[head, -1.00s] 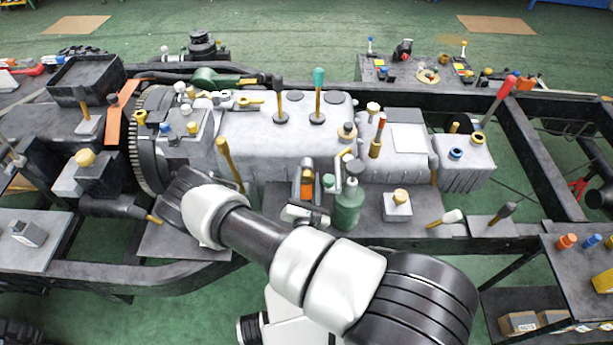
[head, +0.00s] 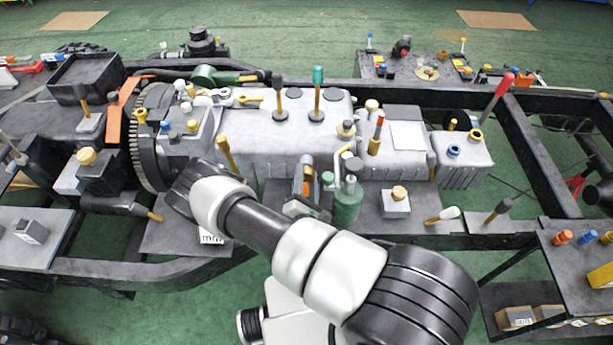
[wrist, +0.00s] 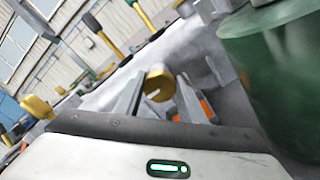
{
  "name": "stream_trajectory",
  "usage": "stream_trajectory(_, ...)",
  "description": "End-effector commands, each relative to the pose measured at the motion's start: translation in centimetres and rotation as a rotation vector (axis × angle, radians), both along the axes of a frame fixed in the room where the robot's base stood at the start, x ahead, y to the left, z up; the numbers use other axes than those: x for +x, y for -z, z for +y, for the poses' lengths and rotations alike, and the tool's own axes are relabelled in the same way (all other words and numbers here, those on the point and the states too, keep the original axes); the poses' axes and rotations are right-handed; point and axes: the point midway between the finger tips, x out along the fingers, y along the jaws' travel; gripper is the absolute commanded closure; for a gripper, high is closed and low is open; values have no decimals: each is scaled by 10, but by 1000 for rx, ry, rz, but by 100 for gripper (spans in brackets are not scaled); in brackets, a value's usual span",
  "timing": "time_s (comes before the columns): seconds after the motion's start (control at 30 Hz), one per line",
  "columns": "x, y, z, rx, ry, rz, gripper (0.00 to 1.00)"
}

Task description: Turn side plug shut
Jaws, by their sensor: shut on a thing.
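In the wrist view the side plug is a gold-yellow round plug (wrist: 158,86) with a notch in its face. It sits between the two grey fingers of my gripper (wrist: 160,79), which are shut on it. The plug's far end and the part it fits into are hidden. In the head view my arm reaches from the lower right to the near side of the grey engine block (head: 285,135). My gripper and the plug cannot be made out there, behind my own wrist.
A green cylinder (wrist: 275,75) stands close on the right in the wrist view. Yellow-handled levers (head: 228,155) and a ribbed flywheel (head: 143,150) are near my wrist. The black frame rail (head: 130,268) runs along the near side.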

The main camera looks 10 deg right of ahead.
Motion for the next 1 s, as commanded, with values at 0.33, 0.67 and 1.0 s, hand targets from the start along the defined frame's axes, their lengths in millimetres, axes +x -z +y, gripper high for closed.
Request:
stream_trajectory(0.33, 1, -1, 0, 0, 0, -3, 45)
stream_trajectory(0.67, -11, 1, 3, 0, -1, 2, 45)
stream_trajectory(1.0, -86, 2, 24, -2, -4, 3, 45)
